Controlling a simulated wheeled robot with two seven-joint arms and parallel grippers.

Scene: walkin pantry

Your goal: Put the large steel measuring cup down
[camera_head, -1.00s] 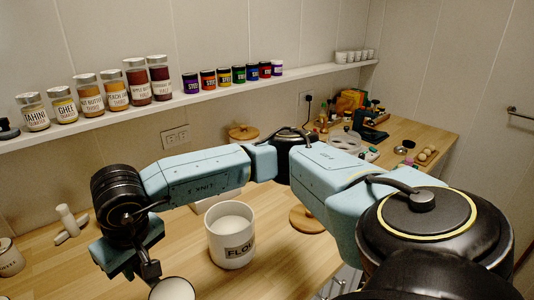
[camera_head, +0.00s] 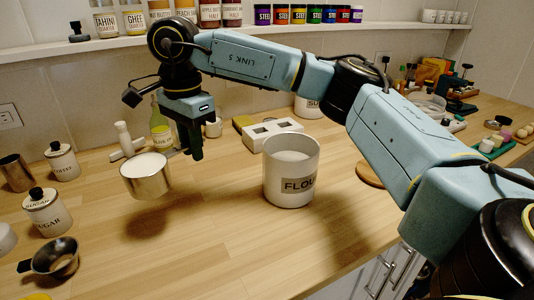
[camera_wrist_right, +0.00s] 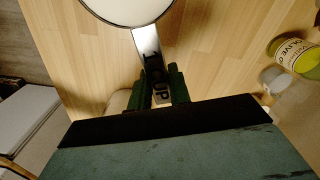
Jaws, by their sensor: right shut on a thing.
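The large steel measuring cup (camera_head: 147,180) is in the head view, left of the flour canister (camera_head: 290,182). It is upright, holds white powder, and hangs above the wooden counter with its shadow below it. My right gripper (camera_head: 194,146) is shut on its handle. In the right wrist view the handle (camera_wrist_right: 147,45), marked "CUP", runs between the fingers (camera_wrist_right: 158,90), and the round cup (camera_wrist_right: 127,8) is cut off at the top edge. My left gripper is not in view.
A sugar jar (camera_head: 45,212), a smaller metal cup (camera_head: 54,257) and a steel tumbler (camera_head: 16,172) stand at left. An olive oil bottle (camera_head: 159,128) and a white pestle (camera_head: 126,140) are behind. The front middle of the counter (camera_head: 200,245) is bare.

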